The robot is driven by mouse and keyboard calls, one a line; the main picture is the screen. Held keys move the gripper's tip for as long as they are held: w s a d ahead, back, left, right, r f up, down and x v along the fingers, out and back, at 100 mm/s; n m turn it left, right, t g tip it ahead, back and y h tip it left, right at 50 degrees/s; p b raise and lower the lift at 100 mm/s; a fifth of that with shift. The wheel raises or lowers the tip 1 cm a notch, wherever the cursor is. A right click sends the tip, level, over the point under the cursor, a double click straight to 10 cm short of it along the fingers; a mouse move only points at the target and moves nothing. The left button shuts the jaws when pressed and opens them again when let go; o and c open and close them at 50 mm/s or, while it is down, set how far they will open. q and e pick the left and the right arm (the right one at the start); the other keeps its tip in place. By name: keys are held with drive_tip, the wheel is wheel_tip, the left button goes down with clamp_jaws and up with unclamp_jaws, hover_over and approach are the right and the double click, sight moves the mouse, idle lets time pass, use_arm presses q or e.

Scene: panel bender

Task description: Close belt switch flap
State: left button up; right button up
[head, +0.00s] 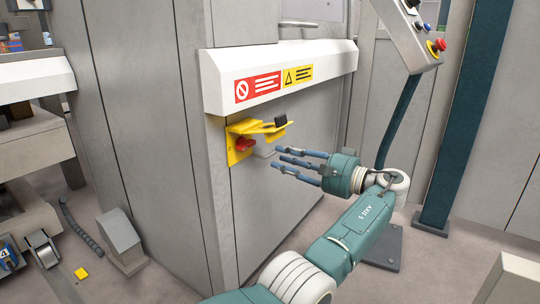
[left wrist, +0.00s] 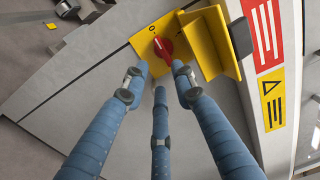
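The yellow belt switch flap (head: 260,128) stands raised on the grey machine panel and juts out, with a black grip (head: 281,120) at its outer end. The red switch knob (head: 244,144) below it is uncovered on its yellow plate (head: 233,151). In the left wrist view the flap (left wrist: 213,42) is right of the knob (left wrist: 163,47). My left gripper (head: 277,157) is open and empty, its three blue fingers pointing at the switch. It is right of the knob and below the flap in the head view. I cannot tell whether any fingertip touches. My right gripper is not in view.
A white ledge with red and yellow warning labels (head: 257,88) overhangs just above the flap. A control box (head: 408,30) with buttons hangs at the upper right on a dark post. Open floor lies right of the panel.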

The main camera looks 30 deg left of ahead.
use_arm(q)
drive_tip(key=shift+s+d, duration=0.1)
drive_tip(key=shift+d, duration=0.55)
